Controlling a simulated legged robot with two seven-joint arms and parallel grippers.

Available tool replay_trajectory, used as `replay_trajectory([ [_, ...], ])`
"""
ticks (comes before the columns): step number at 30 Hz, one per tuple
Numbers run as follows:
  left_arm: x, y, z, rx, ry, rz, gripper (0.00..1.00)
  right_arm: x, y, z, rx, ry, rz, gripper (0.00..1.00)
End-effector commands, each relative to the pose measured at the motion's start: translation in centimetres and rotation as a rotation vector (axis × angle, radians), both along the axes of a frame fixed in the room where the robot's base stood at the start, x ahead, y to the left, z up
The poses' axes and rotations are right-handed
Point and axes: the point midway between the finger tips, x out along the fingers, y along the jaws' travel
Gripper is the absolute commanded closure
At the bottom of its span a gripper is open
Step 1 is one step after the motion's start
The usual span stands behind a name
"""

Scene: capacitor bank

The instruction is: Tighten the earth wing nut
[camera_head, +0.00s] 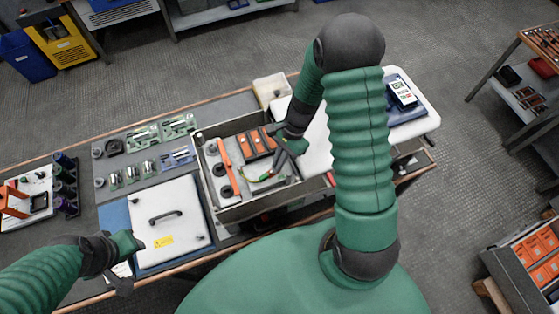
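An open grey metal box (270,208) stands on the bench, holding orange-topped capacitors (257,143) and a green-yellow earth wire (262,177). The earth wing nut is too small or hidden to make out. My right gripper (280,162) reaches down into the box from above its right side, close to the wire's right end. I cannot tell whether it touches anything or how far its fingers are apart. My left gripper (134,264) is over the front left of the bench, beside the white lid, with its fingers spread and nothing seen between them.
A white lid with a black handle (166,216) lies left of the box on a blue mat (116,216). Trays of small parts (160,137) lie behind it. The box walls surround my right gripper.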

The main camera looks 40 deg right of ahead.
Motion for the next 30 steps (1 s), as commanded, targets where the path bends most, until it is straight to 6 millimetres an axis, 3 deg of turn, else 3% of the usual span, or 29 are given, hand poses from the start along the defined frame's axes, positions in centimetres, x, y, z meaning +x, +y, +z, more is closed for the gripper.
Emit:
replay_trajectory([
  [3, 0.0, 0.0, -0.1, 0.000, 0.000, 0.000, 0.64, -0.3, 0.3, -0.3, 0.004, 0.009, 0.004, 0.74],
  [17, 0.0, 0.0, -0.1, 0.000, 0.000, 0.000, 0.64, -0.1, -0.2, 0.4, 0.000, -0.001, 0.002, 0.74],
  [22, 0.0, 0.0, -0.7, 0.000, 0.000, 0.000, 0.64, 0.3, -1.5, 3.3, -0.002, -0.005, 0.003, 0.74],
  [30, 0.0, 0.0, -1.8, 0.000, 0.000, 0.000, 0.64, 0.7, -4.5, 10.6, -0.003, -0.002, 0.001, 0.74],
])
